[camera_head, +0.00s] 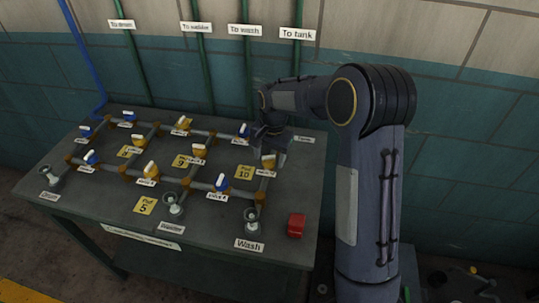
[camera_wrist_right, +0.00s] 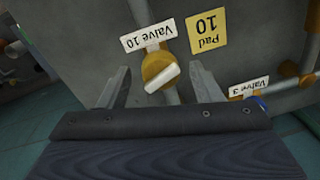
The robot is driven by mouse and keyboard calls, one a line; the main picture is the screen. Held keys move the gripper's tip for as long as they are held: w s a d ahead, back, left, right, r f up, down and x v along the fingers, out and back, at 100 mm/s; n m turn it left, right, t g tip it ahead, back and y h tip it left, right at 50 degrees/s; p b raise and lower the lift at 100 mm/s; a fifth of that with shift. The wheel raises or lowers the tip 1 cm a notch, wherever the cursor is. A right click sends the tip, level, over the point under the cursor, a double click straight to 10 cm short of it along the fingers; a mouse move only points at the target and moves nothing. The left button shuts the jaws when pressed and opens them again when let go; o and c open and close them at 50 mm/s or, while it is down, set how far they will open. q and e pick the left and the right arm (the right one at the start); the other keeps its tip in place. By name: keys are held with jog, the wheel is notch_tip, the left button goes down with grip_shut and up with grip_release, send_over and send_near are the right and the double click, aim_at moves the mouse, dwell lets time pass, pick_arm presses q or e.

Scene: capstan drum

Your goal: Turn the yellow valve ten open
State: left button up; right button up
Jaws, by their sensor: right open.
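Valve ten (camera_wrist_right: 156,66) is a yellow valve body with a white bar handle (camera_wrist_right: 163,77), on a grey pipe beside the "Valve 10" label (camera_wrist_right: 147,36). In the right wrist view the handle lies slanted across the pipe. In the head view valve ten (camera_head: 268,161) is near the right end of the table, partly hidden by my gripper. My right gripper (camera_head: 271,143) is open above it. In the right wrist view its two fingers stand on either side of the valve, apart from the handle as far as I can see. My left gripper is not in view.
The table (camera_head: 60,170) carries a pipe grid with several other yellow and blue valves, and "Pad 10" (camera_wrist_right: 208,32) is next to valve ten. Valve 3 (camera_wrist_right: 259,103) is close by. A red block (camera_head: 296,225) and the Wash outlet (camera_head: 252,220) are near the front right.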

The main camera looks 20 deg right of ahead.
jog(key=c, duration=1)
jog(key=n, duration=0.6)
jog(key=shift+w+n, duration=0.1)
jog(key=shift+n, duration=0.2)
jog(key=n+p, duration=0.1)
jog(key=n, duration=0.2)
jog(key=shift+r+g, duration=0.1)
jog(key=shift+g, duration=0.2)
jog(key=shift+w+n, duration=0.1)
jog(key=shift+n, duration=2)
jog(key=o, duration=1)
